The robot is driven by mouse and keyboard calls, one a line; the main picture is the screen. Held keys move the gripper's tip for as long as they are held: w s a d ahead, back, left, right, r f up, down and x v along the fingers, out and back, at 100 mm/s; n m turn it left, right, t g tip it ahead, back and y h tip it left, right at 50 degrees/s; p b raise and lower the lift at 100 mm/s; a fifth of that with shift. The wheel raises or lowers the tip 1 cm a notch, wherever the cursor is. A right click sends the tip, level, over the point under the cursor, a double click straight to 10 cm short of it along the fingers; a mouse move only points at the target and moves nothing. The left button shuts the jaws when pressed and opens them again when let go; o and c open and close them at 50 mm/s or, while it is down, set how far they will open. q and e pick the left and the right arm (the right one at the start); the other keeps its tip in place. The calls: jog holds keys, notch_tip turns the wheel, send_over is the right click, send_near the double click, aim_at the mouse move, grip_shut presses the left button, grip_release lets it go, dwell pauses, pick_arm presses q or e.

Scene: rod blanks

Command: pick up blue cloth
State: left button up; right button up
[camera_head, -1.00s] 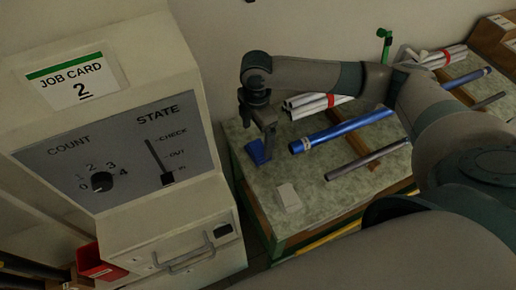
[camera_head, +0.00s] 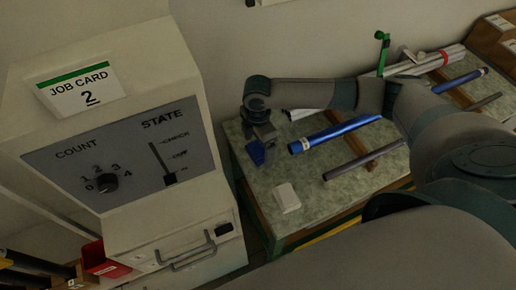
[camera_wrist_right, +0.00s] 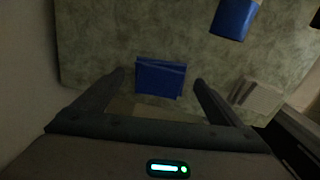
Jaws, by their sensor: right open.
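The blue cloth (camera_head: 256,153) lies on the left part of the mottled green-grey table top (camera_head: 330,205), as a small folded blue piece. It also shows in the right wrist view (camera_wrist_right: 160,78), between and just beyond the fingers. My right gripper (camera_head: 264,140) is over the cloth, partly hiding it in the head view. In the right wrist view its two fingers (camera_wrist_right: 160,82) are spread wide, one on each side of the cloth, with nothing gripped. I cannot tell whether the fingertips touch the table. My left gripper is not in view.
A white block (camera_head: 287,197) sits in front of the cloth. A blue rod (camera_head: 335,132) and a dark grey rod (camera_head: 365,160) lie to the right. A cabinet with a lever and dial (camera_head: 130,160) stands left of the table. A green post (camera_head: 382,52) is behind.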

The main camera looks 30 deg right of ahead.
aim_at(258, 148)
jog(key=shift+f, duration=0.2)
dwell(0.3)
jog(key=c, duration=1.1)
jog(key=shift+r, duration=0.15)
jog(key=shift+c, duration=0.2)
notch_tip(258, 148, up, 10)
jog(key=b, duration=0.2)
